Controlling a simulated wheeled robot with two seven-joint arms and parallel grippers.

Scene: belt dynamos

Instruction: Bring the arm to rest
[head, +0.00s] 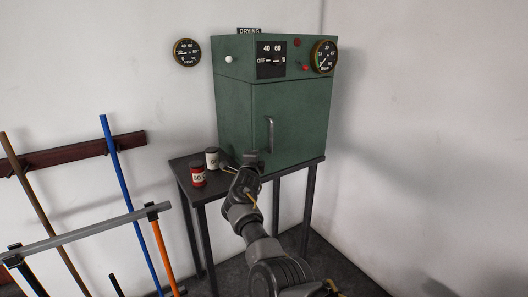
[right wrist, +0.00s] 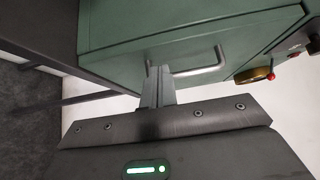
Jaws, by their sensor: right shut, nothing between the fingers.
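My right arm comes in from the bottom right of the head view and reaches up to the front of the green drying cabinet (head: 290,110). My right gripper (head: 253,157) is in front of the lower part of the cabinet door, below and left of its upright metal handle (head: 270,134). In the right wrist view the fingers (right wrist: 158,75) are shut together and empty. They show close beside one end of the handle (right wrist: 205,66); whether they touch it or the door I cannot tell. The door (right wrist: 150,50) is closed. My left gripper is not in view.
The cabinet stands on a dark table (head: 222,190). A red jar (head: 198,177) and a dark jar with a pale label (head: 212,158) stand at its left. A rack rail (head: 90,230) with coloured rods fills the lower left. The floor right of the table looks clear.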

